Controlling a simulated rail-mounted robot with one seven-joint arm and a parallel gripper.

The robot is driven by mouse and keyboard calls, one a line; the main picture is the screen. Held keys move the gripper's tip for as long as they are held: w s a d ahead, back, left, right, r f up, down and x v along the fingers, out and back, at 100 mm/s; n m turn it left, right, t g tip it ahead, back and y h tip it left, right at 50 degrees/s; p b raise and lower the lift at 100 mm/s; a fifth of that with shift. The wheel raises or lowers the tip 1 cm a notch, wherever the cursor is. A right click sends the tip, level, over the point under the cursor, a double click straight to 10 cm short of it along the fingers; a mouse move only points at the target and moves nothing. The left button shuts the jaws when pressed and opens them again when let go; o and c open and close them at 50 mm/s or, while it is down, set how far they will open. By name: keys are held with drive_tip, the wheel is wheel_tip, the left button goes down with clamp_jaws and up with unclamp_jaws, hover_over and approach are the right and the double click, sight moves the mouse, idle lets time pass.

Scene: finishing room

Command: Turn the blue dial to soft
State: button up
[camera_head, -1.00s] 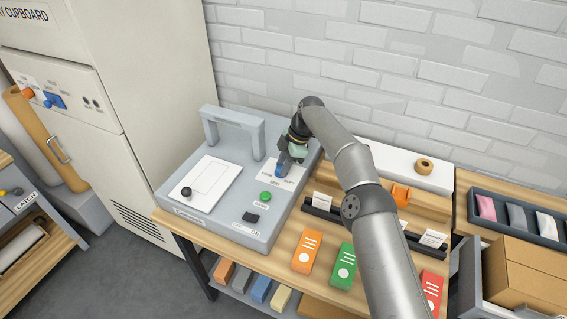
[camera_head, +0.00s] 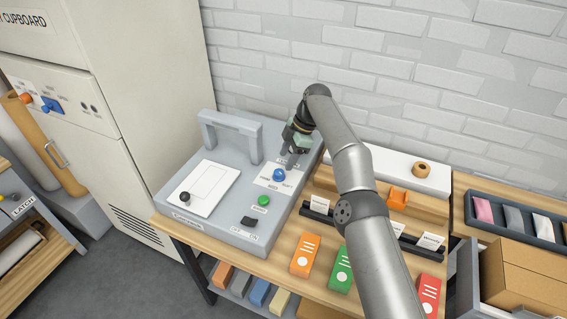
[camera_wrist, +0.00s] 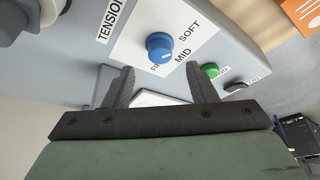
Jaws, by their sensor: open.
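The blue dial (camera_head: 279,174) sits on a white label plate on the grey machine (camera_head: 222,228). In the wrist view the dial (camera_wrist: 160,47) has SOFT, MID and a partly hidden word starting with F printed around it. A pale mark shows low on its rim, on the side towards the F word and MID; its exact setting is hard to tell. My gripper (camera_wrist: 161,84) is open and empty. Its two fingers are apart from the dial, which shows beyond the gap between them. In the head view my gripper (camera_head: 291,158) is just behind and above the dial.
A green button (camera_head: 263,200) and a black switch (camera_head: 249,221) are in front of the dial. A grey handle-like frame (camera_head: 230,122) stands to its left, near a white plate with a black knob (camera_head: 185,197). Colored cards lie to the right.

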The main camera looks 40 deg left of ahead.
drive_tip(key=shift+p+v, duration=0.9)
drive_tip(key=shift+v, duration=0.1)
